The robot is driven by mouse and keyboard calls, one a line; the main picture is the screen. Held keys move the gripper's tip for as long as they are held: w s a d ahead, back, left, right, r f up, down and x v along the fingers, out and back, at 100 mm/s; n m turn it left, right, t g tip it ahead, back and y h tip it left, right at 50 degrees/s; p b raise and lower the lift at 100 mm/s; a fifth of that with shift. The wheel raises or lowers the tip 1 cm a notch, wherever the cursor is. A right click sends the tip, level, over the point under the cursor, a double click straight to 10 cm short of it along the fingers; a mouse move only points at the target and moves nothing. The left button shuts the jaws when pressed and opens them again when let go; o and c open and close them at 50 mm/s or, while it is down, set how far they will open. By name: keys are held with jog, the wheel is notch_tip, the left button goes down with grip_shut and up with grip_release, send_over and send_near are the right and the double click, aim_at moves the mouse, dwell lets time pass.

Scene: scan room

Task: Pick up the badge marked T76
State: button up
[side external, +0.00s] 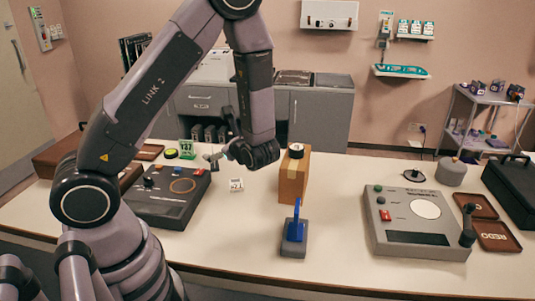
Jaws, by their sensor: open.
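No badge can be read clearly as T76 in the side external view. A small white card or block (237,185) with dark marks too small to read lies on the table, below my gripper. A green tag (187,149) with a dark marking, perhaps 137, stands further back to the left. My gripper (218,150) is open and empty, above the table between the two, pointing left from my wrist. Its fingers are small and partly hidden by the wrist.
A dark console (168,208) is left of the card. A cardboard box (293,180) stands to the right, with a blue-handled grey device (294,238) before it. A grey console (413,248), brown trays (497,236) and a black case (514,190) are right.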

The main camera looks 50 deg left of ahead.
notch_tip(320, 180, down, 8)
jog(key=w+m+t, duration=0.3)
jog(key=m, duration=0.2)
jog(key=m+t+h, duration=0.1)
jog(key=m+t, duration=0.2)
jog(key=m, duration=0.1)
send_near(236, 185)
jog(key=shift+w+a+f+g+h, duration=0.15)
jog(key=shift+w+a, duration=0.1)
jog(key=shift+a, duration=0.35)
jog(key=shift+w+a+f+g+h, duration=0.15)
jog(key=shift+w+a, duration=0.1)
jog(key=shift+a, duration=0.3)
jog(key=shift+x, duration=3.05)
jog(key=shift+w+r, duration=0.15)
jog(key=c, duration=1.1)
